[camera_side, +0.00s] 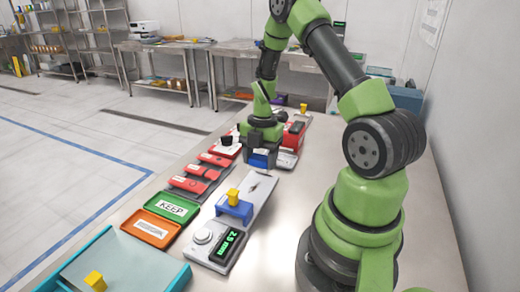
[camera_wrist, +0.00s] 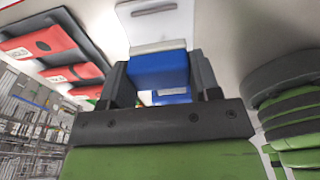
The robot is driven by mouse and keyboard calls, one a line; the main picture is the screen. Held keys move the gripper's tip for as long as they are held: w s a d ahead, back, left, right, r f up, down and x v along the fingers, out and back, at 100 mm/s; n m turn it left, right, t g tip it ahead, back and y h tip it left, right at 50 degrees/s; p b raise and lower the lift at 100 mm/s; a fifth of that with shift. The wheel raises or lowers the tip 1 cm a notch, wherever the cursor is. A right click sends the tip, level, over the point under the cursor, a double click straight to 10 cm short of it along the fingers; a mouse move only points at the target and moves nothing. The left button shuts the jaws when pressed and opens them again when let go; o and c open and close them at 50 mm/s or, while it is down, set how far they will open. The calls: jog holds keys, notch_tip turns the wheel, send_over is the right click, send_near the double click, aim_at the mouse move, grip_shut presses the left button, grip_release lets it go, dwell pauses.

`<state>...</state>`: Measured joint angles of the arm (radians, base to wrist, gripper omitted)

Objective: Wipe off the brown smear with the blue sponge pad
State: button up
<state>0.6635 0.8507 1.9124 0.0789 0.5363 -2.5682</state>
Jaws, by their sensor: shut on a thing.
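My gripper (camera_side: 262,146) is shut on the blue sponge pad (camera_side: 262,159), over the far end of a pale metal plate. In the wrist view the blue pad (camera_wrist: 158,69) sits between the two dark fingers of my gripper (camera_wrist: 160,76), with a pale layer along its far edge. A small dark mark (camera_side: 252,187) shows on the plate (camera_side: 262,196) just on the near side of the pad. Its brown colour is not clear, and I cannot tell if it is the whole smear. Whether the pad touches the plate is hidden.
A blue stand (camera_side: 234,208) with a yellow block (camera_side: 233,196) is on the plate's near half. A scale (camera_side: 215,243) stands nearer. Red pieces (camera_side: 188,184) lie left, beside green KEEP (camera_side: 173,208) and orange (camera_side: 151,228) trays. A blue-edged tray (camera_side: 128,262) is at front left.

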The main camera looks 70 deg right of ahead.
aim_at(260, 170)
notch_tip(260, 170, down, 4)
jog(key=shift+r, duration=0.15)
jog(key=shift+a, duration=0.3)
jog(key=shift+c, duration=0.4)
jog(key=shift+a+f, duration=0.3)
jog(key=shift+a, duration=2.75)
jog(key=shift+d, duration=3.25)
jog(key=shift+d+r, duration=0.2)
jog(key=shift+a+r, duration=0.1)
jog(key=shift+r, duration=3.9)
